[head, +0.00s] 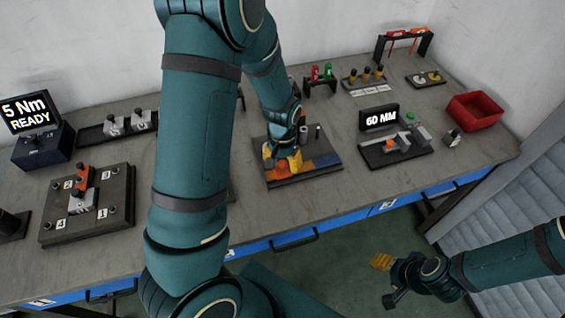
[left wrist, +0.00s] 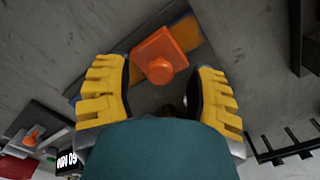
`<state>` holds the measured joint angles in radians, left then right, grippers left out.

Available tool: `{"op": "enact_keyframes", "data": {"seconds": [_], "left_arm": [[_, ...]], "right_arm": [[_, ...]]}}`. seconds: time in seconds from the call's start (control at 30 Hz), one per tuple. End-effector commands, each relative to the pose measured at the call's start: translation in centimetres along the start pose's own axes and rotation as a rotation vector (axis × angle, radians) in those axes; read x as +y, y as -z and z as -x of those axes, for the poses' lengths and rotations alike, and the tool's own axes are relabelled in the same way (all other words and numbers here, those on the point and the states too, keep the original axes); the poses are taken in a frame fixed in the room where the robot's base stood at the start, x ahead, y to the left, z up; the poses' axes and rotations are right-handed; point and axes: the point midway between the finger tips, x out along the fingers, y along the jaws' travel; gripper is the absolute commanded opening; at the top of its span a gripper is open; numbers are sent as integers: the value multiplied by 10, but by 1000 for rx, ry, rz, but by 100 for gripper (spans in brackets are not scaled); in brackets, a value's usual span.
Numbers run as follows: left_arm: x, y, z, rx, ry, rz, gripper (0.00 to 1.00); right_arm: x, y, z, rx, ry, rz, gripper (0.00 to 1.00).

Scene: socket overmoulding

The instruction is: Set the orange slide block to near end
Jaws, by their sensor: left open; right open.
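The orange slide block (left wrist: 162,56) has a round knob on top and sits on a dark board (head: 277,180) with orange and blue areas. In the left wrist view it lies between the two yellow fingers of my left gripper (left wrist: 158,92), with gaps on both sides. In the head view my left gripper (head: 282,162) is low over the left part of the board and hides much of the block. It is open and empty. My right gripper (head: 386,281) is open and empty, off the table's front edge at the lower right.
A 60 MM display (head: 380,118) and a fixture with an orange knob (head: 391,145) stand right of the board. A red bin (head: 474,110) is further right. Dark and grey posts (head: 317,131) rise at the board's back. My left arm hides the table's middle left.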

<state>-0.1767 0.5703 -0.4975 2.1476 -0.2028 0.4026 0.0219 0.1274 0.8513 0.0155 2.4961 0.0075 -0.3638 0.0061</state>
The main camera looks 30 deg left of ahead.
Motion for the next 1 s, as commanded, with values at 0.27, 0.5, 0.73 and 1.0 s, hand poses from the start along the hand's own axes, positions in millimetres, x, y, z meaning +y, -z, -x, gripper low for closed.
{"op": "enact_keyframes", "data": {"seconds": [0.27, 0.5, 0.73, 1.0], "left_arm": [[0, 0, -4, 1, 0, 0, 56], [0, 0, -4, 0, 0, 0, 10], [1, 1, -4, 0, 0, -1, 0], [26, 25, -4, 2, 0, -7, 0]], "right_arm": [[0, 0, -1, -1, 0, 0, 56], [0, 0, -1, -1, 0, 0, 56], [0, 0, -1, 0, 0, 0, 56], [0, 1, 1, 1, 0, 0, 56]]}}
